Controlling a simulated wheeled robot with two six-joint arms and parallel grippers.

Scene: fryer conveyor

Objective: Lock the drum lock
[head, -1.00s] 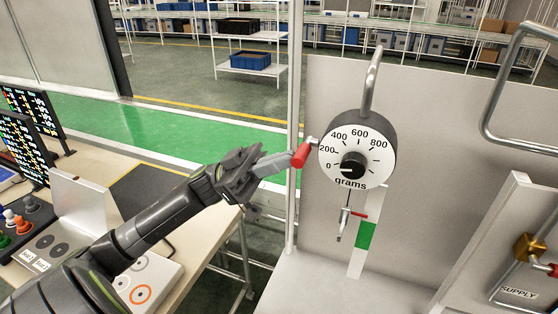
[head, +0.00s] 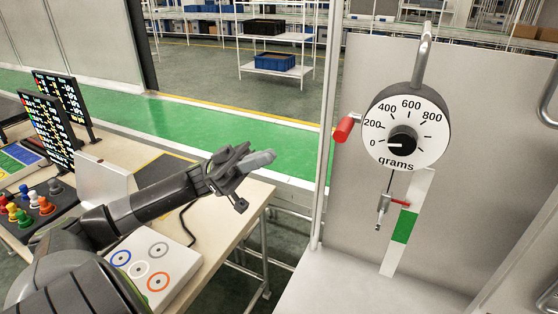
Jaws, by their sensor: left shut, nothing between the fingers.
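A round dial drum (head: 440,98), its white face marked in grams, hangs on the grey panel with its black knob (head: 402,142) in the middle. A red-capped handle (head: 343,129) sticks out from the drum's left side. Which part is the drum lock I cannot tell for sure. My left gripper (head: 262,160) is shut and empty, left of the red handle and lower in the picture, clear of it. My right gripper is out of view.
A table (head: 205,262) with coloured pegs (head: 25,213) and a target board (head: 150,268) is at left. Open space separates table and panel.

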